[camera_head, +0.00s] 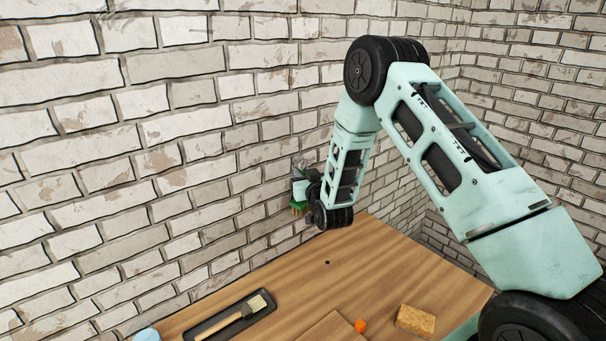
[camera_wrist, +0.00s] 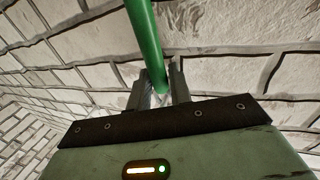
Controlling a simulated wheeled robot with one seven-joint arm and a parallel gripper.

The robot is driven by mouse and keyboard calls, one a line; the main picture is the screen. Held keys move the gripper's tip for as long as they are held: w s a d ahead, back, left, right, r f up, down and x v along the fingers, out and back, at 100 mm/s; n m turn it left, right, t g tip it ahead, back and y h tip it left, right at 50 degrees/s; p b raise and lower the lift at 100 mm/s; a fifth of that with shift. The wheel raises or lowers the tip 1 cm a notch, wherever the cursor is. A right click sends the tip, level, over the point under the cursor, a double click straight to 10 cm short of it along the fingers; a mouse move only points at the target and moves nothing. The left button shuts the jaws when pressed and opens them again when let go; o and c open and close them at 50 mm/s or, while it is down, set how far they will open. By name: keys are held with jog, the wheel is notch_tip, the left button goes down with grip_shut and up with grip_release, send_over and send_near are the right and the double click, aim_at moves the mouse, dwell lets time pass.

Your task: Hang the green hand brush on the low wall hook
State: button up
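The green hand brush (camera_head: 299,192) is up against the brick wall at the far side of the workbench, its tan bristles pointing down. A small grey plate (camera_head: 298,165) is on the wall just above it; the hook itself is too small to make out. In the wrist view, the brush's green handle (camera_wrist: 146,35) runs down from the top edge to between my gripper's two fingers (camera_wrist: 160,75). The fingers appear closed on the handle's sides. My arm partly covers my gripper and the brush in the head view. I cannot tell whether the brush touches the hook.
A wooden workbench (camera_head: 330,285) stands below, against the wall. On it are a black tray (camera_head: 212,321) with a paintbrush (camera_head: 240,313), a tan sponge-like block (camera_head: 415,320), a small orange piece (camera_head: 360,326) and a board (camera_head: 330,330). A light blue round thing (camera_head: 147,334) is at the lower left.

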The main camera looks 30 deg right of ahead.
jog(key=o, duration=1)
jog(key=shift+s+a+f, duration=0.1)
jog(key=shift+s, duration=0.2)
jog(key=s+a+b, duration=0.2)
jog(key=s, duration=1.4)
jog(key=shift+s, duration=0.35)
